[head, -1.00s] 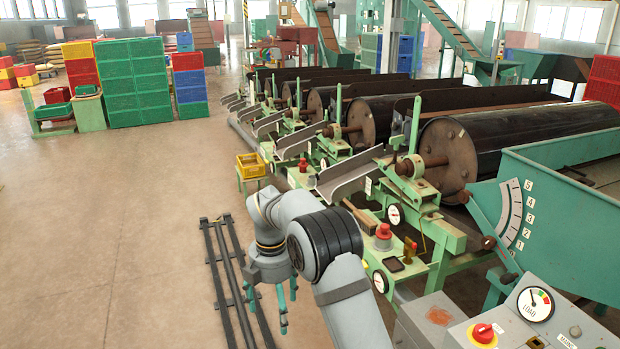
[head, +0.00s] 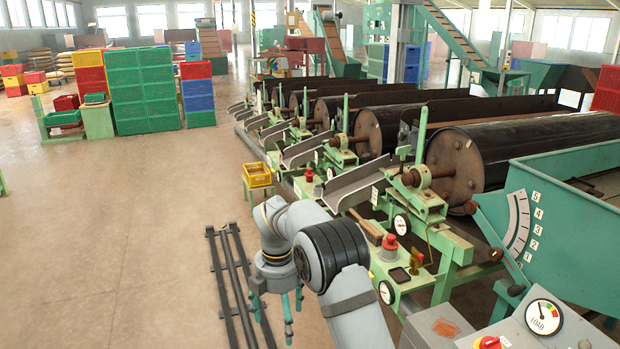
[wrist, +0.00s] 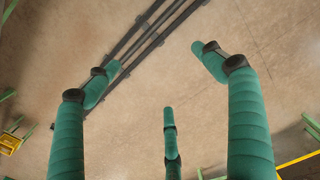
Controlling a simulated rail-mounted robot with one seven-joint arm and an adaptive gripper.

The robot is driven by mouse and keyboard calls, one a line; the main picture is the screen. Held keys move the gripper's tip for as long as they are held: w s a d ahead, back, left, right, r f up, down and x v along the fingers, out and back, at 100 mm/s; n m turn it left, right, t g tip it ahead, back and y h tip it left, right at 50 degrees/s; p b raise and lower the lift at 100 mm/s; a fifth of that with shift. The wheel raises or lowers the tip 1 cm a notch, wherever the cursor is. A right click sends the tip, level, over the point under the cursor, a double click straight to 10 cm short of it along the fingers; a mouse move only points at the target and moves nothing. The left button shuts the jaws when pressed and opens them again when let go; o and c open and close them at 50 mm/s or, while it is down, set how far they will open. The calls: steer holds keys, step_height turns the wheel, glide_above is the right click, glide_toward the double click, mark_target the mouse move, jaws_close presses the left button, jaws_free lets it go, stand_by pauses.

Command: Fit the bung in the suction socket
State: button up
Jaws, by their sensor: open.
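My gripper (head: 279,309) hangs fingers-down over the open floor, left of the nearest green drum stand. Its three teal fingers are spread, with nothing between them in the wrist view (wrist: 158,76). In the head view, the near stand carries a red knob-like piece on a grey base (head: 390,247), a dark square pad (head: 400,275) and a small orange-brown piece (head: 416,262). I cannot tell which of these, if any, is the bung or the suction socket. The wrist view shows neither clearly.
Dark floor rails (head: 236,285) run beneath and left of my gripper. A yellow crate (head: 257,175) stands beyond my arm. Drums (head: 455,160) and metal chutes (head: 352,190) fill the right side. A gauge console (head: 542,317) is at the lower right.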

steer(key=c, duration=0.3)
steer(key=c, duration=0.4)
steer(key=shift+o, duration=0.2)
